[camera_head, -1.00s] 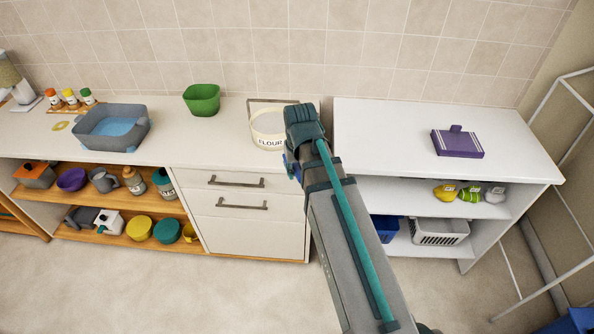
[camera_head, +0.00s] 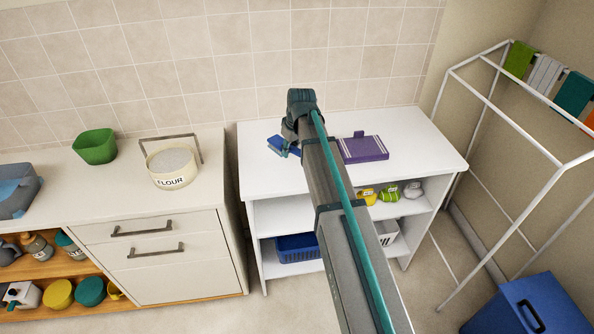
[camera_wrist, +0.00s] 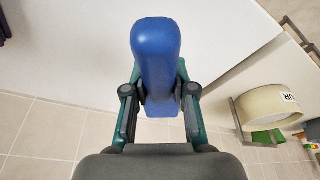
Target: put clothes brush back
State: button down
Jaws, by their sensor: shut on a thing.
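My gripper (camera_wrist: 160,92) is shut on the blue clothes brush (camera_wrist: 156,50), whose rounded blue end fills the upper middle of the wrist view. In the head view the brush (camera_head: 279,146) shows at the left part of the white shelf unit's top (camera_head: 420,146). Most of my gripper is hidden behind my arm there. The brush appears held above the white top; whether it touches cannot be told.
A purple box-like item (camera_head: 364,149) lies on the white top, right of my arm. A flour tub (camera_head: 172,168) and green bowl (camera_head: 95,146) stand on the left counter. A white drying rack (camera_head: 500,130) and blue bin (camera_head: 530,305) are at right.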

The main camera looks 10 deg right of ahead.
jog(key=w+n+y, duration=0.1)
jog(key=w+n, duration=0.2)
jog(key=w, duration=0.3)
jog(key=shift+w+r, duration=0.15)
jog(key=shift+r, duration=0.15)
jog(key=shift+f+b, duration=1.75)
jog(key=shift+f, duration=1.85)
jog(key=c, duration=0.9)
grip_release()
jog(key=v, duration=1.2)
jog(key=shift+a, duration=0.15)
